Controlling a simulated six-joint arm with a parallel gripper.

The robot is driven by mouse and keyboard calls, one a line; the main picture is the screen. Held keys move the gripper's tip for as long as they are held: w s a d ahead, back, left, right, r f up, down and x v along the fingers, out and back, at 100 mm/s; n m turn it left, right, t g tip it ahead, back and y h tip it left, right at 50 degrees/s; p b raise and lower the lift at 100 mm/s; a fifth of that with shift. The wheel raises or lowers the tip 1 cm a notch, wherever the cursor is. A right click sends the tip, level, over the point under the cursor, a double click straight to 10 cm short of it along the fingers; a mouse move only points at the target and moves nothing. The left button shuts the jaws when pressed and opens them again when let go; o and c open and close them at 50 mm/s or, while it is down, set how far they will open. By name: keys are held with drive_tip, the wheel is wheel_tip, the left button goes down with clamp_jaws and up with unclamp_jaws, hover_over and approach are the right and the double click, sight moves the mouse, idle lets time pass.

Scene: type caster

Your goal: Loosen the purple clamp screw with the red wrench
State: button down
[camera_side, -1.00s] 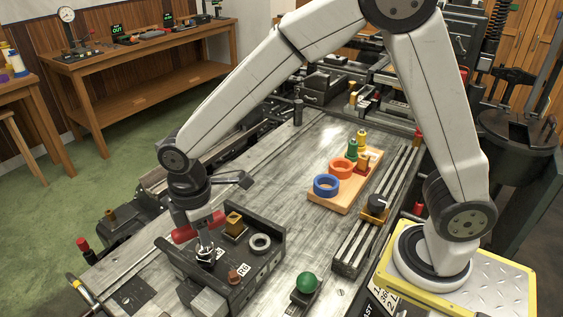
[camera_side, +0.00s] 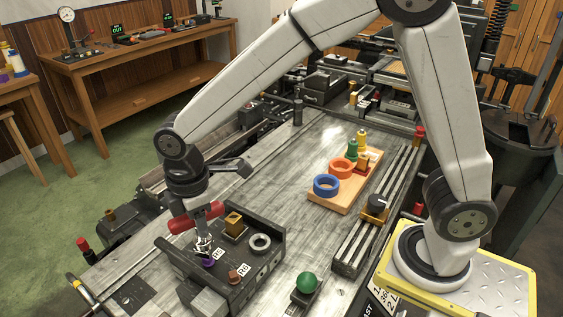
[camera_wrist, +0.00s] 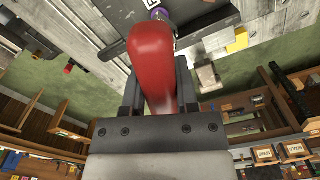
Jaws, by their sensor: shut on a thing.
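My gripper (camera_side: 198,211) is shut on the red wrench (camera_side: 180,224) and holds it over the dark fixture block. The wrench's red handle (camera_wrist: 152,62) fills the middle of the wrist view, between the two dark jaws. The wrench's metal end points down at the purple clamp screw (camera_side: 208,262). The screw's purple head shows just below that end in the side view, and past the handle's far end in the wrist view (camera_wrist: 158,13). I cannot tell whether the wrench end touches the screw.
The fixture block (camera_side: 262,276) also carries a brass block (camera_side: 234,223), a grey ring (camera_side: 260,243) and a copper-coloured knob (camera_side: 236,277). A wooden board (camera_side: 322,201) with coloured rings lies farther back. The metal table between is clear.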

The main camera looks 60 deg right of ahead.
drive_tip(key=shift+r, duration=0.2)
drive_tip(key=shift+r, duration=1.85)
drive_tip(key=c, duration=0.9)
unclamp_jaws()
drive_tip(key=shift+c, duration=0.2)
clamp_jaws()
